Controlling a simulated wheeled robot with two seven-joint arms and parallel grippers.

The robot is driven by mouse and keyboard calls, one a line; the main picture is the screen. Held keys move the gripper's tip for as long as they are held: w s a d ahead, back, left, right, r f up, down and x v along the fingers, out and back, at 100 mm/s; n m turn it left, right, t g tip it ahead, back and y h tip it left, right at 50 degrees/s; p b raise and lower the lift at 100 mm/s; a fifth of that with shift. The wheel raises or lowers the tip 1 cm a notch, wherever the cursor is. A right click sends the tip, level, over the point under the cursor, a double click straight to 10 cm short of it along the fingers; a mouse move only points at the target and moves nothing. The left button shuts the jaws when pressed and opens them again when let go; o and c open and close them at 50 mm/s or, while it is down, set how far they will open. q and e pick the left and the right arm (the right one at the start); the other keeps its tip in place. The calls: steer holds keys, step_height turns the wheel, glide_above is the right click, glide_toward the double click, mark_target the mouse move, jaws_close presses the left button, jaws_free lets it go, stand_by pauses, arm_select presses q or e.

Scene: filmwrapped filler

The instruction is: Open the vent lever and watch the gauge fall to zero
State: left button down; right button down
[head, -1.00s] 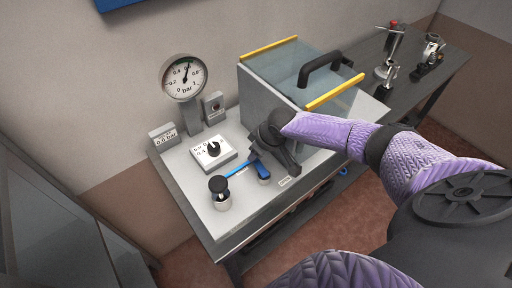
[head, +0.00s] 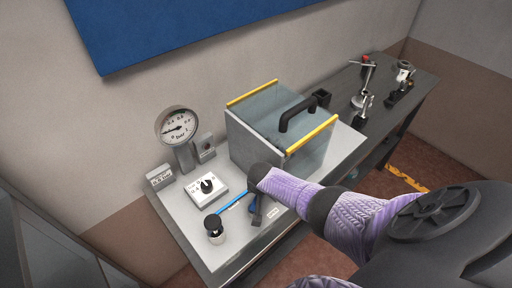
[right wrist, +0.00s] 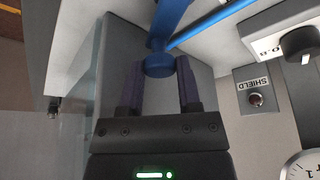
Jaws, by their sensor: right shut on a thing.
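The round pressure gauge (head: 179,127) stands on a post at the back left of the bench; its needle points left, near the low end of the scale. The blue vent lever (right wrist: 160,64) shows in the right wrist view with its rounded end between my fingers. My right gripper (right wrist: 158,88) is shut on the lever. In the head view my right gripper (head: 258,208) is at the bench's front, right of the thin blue tube (head: 234,202), and largely hides the lever. My left gripper is not in view.
A clear-walled box (head: 268,117) with yellow edges and a black handle (head: 297,112) stands right of the gauge. A knob panel (head: 206,187), a black-capped cylinder (head: 214,229) and a "SHIELD" box with a red lamp (right wrist: 256,99) are near. Clamps (head: 362,100) stand further right.

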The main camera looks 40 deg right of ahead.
steer(key=m, duration=0.2)
steer(key=shift+s+d+r+m+g+h+p, duration=0.1)
steer(key=shift+s+d+m+g+h+p, duration=0.05)
steer(key=shift+s+m+g+h+p, duration=0.2)
steer(key=shift+s+d+m+g+h, duration=0.1)
steer(key=shift+s+m+g+h, duration=0.15)
steer(key=shift+m, duration=0.45)
steer(key=shift+s+m+g+h, duration=0.1)
steer(key=shift+s+m, duration=0.2)
steer(key=shift+m, duration=0.35)
steer(key=shift+c, duration=1.6)
jaws_free()
steer(key=shift+s, duration=0.1)
steer(key=p+v, duration=0.7)
steer(key=v, duration=0.2)
steer(key=shift+r+p, duration=0.3)
steer(key=shift+r, duration=0.1)
